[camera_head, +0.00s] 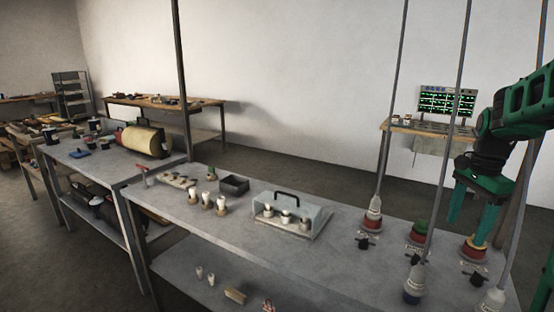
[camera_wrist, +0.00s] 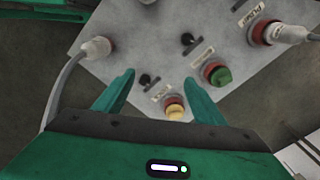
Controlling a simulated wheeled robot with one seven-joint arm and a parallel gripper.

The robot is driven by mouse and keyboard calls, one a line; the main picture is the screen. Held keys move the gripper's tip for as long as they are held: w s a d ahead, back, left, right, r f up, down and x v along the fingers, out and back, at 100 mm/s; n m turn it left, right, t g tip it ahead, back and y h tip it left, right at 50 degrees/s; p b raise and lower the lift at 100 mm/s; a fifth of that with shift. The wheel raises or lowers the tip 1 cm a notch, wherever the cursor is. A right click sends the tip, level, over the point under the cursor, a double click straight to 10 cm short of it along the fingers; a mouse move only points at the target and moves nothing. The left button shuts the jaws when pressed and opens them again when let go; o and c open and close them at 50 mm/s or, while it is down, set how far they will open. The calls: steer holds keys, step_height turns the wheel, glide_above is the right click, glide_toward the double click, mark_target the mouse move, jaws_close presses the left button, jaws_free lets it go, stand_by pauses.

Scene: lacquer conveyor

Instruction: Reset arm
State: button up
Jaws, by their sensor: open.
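My gripper (camera_head: 470,215) is at the right in the head view, green, pointing down over the right end of the grey table. In the wrist view my gripper (camera_wrist: 160,85) has its two green fingers spread apart with nothing between them. Small black switches (camera_wrist: 149,80) sit near the sockets. I cannot tell the exact height of the fingers above the table.
White plugs (camera_head: 374,208) with grey poles or cables rise from the table's right end. A clear case (camera_head: 290,213) with a black handle, several white-topped pieces (camera_head: 221,204) and a dark tray (camera_head: 233,185) stand further left. A panel with green lights (camera_head: 447,102) is behind.

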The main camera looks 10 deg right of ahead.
steer(key=s+a+f+n, duration=0.2)
steer(key=s+a+n, duration=0.4)
steer(key=s, duration=0.5)
steer(key=s+a+f+n, duration=0.3)
steer(key=s+a+n, duration=0.2)
steer(key=s, duration=0.6)
steer(key=shift+a+f+n, duration=0.15)
steer(key=shift+a+n, duration=0.25)
steer(key=shift+a, duration=0.5)
steer(key=shift+s, duration=0.1)
